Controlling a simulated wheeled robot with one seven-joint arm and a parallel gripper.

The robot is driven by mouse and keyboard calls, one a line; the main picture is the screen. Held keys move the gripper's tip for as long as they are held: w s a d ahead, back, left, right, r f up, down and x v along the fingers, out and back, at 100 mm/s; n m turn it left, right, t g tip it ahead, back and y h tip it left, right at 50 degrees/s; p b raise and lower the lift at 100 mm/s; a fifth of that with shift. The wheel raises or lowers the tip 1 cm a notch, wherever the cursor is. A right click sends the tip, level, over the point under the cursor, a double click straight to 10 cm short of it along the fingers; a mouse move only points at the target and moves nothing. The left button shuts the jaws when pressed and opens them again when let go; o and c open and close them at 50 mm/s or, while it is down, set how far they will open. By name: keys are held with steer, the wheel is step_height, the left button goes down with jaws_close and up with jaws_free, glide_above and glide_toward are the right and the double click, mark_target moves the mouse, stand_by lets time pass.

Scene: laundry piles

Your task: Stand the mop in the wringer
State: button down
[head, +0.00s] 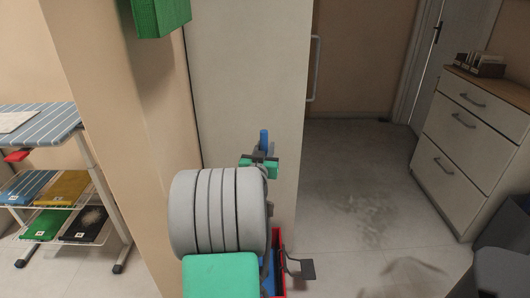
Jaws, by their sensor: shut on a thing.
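My gripper (259,162) shows just beyond my grey arm, in the middle of the head view. It is shut on the mop, whose blue handle (264,139) sticks up above the fingers. My arm hides the lower part of the mop. A red bucket edge (281,290) shows low in the picture, right of my arm, with something blue (269,278) inside it. A dark lever with a flat end (307,268) juts out to its right; it looks like part of the wringer. I cannot tell whether the mop's head is in the wringer.
A pale wall panel (240,75) stands close behind my gripper. White drawers (465,130) and a dark bin (500,272) stand at right. The floor between has dark stains (370,210).

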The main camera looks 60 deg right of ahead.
steer(key=shift+f, duration=0.25)
steer(key=c, duration=1.1)
jaws_free()
steer(key=shift+f, duration=0.1)
steer(key=shift+a, duration=0.25)
steer(key=v, duration=1.1)
steer(key=shift+a, duration=0.25)
steer(key=shift+s, duration=0.15)
